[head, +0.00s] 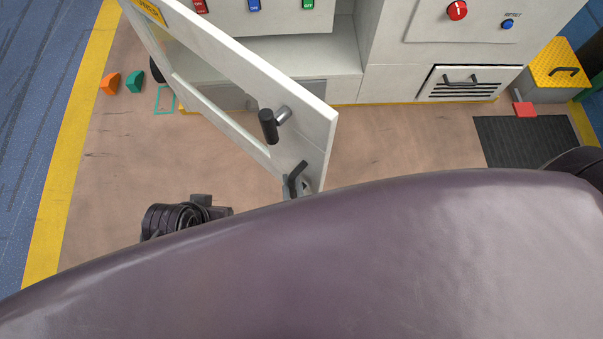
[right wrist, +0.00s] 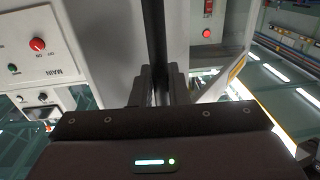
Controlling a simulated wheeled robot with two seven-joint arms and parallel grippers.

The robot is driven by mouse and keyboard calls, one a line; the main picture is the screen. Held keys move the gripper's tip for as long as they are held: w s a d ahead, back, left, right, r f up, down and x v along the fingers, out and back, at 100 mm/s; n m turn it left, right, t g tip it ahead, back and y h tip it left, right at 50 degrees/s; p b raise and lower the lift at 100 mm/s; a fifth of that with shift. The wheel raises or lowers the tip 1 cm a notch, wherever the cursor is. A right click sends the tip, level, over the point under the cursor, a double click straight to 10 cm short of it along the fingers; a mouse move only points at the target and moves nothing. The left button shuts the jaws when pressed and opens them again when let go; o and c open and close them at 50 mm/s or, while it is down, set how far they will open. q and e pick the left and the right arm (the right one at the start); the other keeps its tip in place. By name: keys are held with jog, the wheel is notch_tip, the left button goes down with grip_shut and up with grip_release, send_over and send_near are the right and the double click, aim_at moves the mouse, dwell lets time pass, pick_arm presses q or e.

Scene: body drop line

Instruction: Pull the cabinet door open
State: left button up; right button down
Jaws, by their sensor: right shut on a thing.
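The white cabinet door (head: 318,116), with a window opening, stands swung out from the cabinet (head: 345,62) at a wide angle. A black handle piece (head: 268,127) on a metal stem sticks out near its free edge. In the right wrist view my right gripper (right wrist: 161,88) is shut on a dark upright bar (right wrist: 155,35), which looks like the door handle. A small black and grey piece shows by the door's lower free corner; I cannot tell whether it is a fitting or my gripper. My purple body hides what lies below.
A vented drawer (head: 468,90) is at the cabinet's lower right, beside a yellow-topped step (head: 556,68) and a dark mat (head: 525,142). Orange (head: 110,84) and green (head: 135,81) blocks lie on the floor at left. The brown floor (head: 120,165) left of the door is mostly bare.

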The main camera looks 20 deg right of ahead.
pick_arm(q)
jog(key=shift+s+a, duration=0.1)
jog(key=shift+a, duration=0.1)
pick_arm(e)
jog(key=shift+s+a, duration=0.1)
jog(key=shift+a, duration=0.25)
jog(key=c, duration=1.5)
grip_release()
